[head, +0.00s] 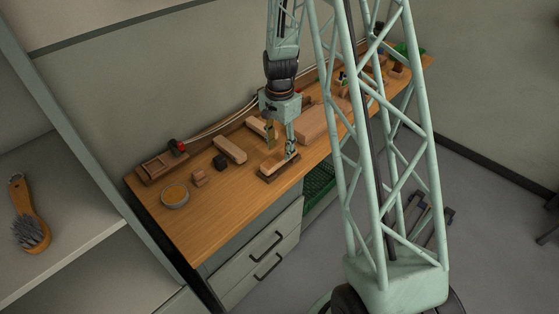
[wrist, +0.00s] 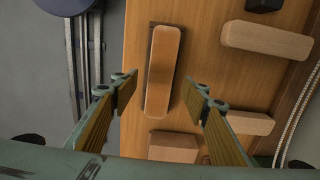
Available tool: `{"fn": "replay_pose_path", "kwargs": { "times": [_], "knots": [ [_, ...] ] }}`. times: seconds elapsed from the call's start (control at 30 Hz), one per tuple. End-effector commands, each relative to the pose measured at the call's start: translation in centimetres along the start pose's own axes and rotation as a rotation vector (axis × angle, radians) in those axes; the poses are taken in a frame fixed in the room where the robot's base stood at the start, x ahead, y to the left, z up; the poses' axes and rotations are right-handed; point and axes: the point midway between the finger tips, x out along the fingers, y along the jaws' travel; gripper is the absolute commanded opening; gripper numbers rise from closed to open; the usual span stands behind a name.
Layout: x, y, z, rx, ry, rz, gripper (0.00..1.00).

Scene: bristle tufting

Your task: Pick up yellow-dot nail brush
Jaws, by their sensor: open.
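A wooden brush block (head: 278,167) with a dark underside lies near the front edge of the bench, below my gripper (head: 281,146). In the wrist view this brush block (wrist: 163,68) stands lengthwise between the fingertips of my gripper (wrist: 161,85). The fingers are apart, with a gap on each side of the block, and nothing is held. I see no yellow dot on it, so I cannot tell whether it is the yellow-dot nail brush. Other long pale blocks lie on the bench: one to the left (head: 230,149) and one behind (head: 262,128).
A round tin (head: 174,194), small wood block (head: 199,177), dark block (head: 221,161) and shallow wooden tray (head: 161,166) sit on the bench's left part. A larger block (head: 312,123) lies right of my gripper. The front left bench top is clear.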

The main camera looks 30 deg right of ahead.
Motion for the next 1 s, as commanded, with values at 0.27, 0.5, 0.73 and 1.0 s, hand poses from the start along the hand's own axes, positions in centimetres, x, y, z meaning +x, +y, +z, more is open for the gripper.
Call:
{"fn": "replay_pose_path", "kwargs": {
  "times": [0.27,0.5,0.73,1.0],
  "knots": [
    [0.1,0.0,0.0,0.0,0.0,0.0,0.42],
    [1.7,0.0,0.0,0.0,-0.001,0.001,0.42],
    [4.0,-0.1,0.0,0.0,-0.001,0.001,0.42],
    [5.2,-0.1,0.0,0.0,0.0,0.0,0.42]
  ]
}}
